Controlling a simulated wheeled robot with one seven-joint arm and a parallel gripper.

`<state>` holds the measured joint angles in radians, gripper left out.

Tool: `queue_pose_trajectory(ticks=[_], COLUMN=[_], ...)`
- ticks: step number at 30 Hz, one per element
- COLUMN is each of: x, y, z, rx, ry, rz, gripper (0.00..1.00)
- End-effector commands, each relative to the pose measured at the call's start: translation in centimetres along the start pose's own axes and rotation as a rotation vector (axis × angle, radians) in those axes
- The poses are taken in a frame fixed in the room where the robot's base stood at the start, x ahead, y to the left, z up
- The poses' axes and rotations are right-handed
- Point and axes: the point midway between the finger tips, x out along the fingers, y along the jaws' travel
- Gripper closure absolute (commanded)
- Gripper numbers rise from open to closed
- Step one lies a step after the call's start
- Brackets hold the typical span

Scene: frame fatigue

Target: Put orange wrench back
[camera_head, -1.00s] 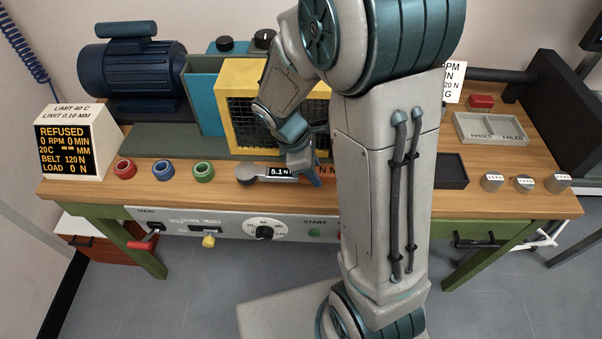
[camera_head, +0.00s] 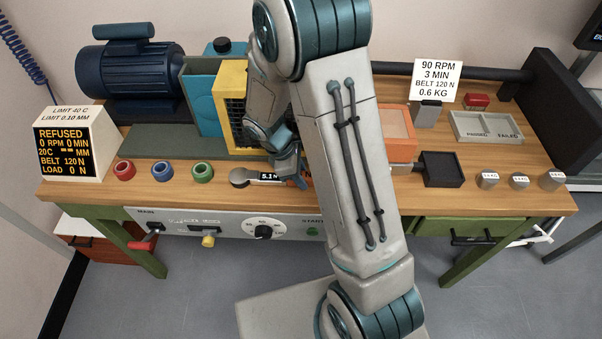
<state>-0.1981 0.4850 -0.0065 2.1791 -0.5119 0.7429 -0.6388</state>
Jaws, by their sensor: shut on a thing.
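A wrench (camera_head: 242,177) with a round grey head and a small dark display reading "5.1 N" lies low over the front of the wooden bench top. I see no orange on it; its right part is hidden behind my gripper and arm. My gripper (camera_head: 300,180) is at the right end of the visible part, shut on the wrench. I cannot tell whether the wrench touches the bench.
Red, blue and green rings (camera_head: 163,170) lie to the left. A yellow guard (camera_head: 231,82) stands behind my gripper. An orange-topped box (camera_head: 397,130), a black tray (camera_head: 441,169), a sorting tray (camera_head: 486,127) and small weights (camera_head: 519,181) are to the right.

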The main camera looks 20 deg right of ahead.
Motion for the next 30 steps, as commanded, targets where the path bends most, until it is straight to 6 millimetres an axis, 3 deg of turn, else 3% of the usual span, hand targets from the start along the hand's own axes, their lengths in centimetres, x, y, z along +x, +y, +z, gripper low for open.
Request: queue_pose_trajectory(ticks=[7, 8, 9, 10, 26, 30], x=[0.6, 0.5, 0.4, 0.4, 0.3, -3.0], y=[0.0, 0.0, 0.0, 0.0, 0.0, 0.5], z=[-0.2, -0.2, -0.2, -0.2, -0.1, -0.3], rx=[0.000, 0.000, 0.000, 0.000, 0.000, 0.003], ry=[0.000, 0.000, 0.000, 0.000, 0.000, 0.003], rz=[0.000, 0.000, 0.000, 0.000, 0.000, 0.007], gripper=[1.00, 0.61, 0.50, 0.47, 0.47, 0.47])
